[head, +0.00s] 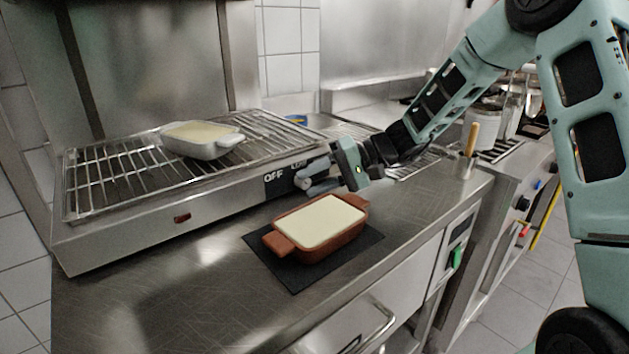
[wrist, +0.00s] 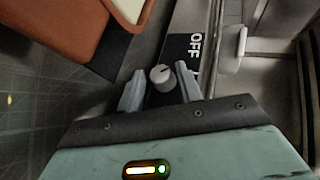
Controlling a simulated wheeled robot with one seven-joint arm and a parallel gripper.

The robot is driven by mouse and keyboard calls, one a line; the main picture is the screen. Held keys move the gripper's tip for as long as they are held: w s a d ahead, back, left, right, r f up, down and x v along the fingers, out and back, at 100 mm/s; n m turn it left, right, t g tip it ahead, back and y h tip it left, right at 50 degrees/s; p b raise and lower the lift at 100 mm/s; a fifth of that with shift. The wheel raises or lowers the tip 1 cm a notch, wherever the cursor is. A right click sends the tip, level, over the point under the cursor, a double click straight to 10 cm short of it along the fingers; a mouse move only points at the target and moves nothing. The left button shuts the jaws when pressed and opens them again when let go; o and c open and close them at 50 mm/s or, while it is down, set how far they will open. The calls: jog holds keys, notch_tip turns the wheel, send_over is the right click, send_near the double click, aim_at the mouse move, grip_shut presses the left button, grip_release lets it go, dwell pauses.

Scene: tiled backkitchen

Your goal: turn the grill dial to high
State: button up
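The grill (head: 120,218) is a steel unit with a wire rack on the counter. Its pale round dial (wrist: 161,77) is on the front panel, by a black label plate reading OFF (wrist: 195,45). The dial's dark pointer line slants to the upper right in the wrist view, roughly towards OFF. The dial also shows in the head view (head: 303,181). My gripper (wrist: 160,86) is open, with one grey finger on each side of the dial and small gaps visible. In the head view my gripper (head: 315,176) hides the right part of the label.
A white dish (head: 200,148) with pale filling sits on the rack. A terracotta dish (head: 283,240) with pale filling lies on a black mat (head: 345,256) just below my gripper. A container with a wooden-handled utensil (head: 472,140) stands at the right. The counter's front left is clear.

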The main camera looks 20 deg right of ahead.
jog(key=v, duration=1.7)
jog(key=shift+d, duration=0.25)
jog(key=shift+o, duration=0.4)
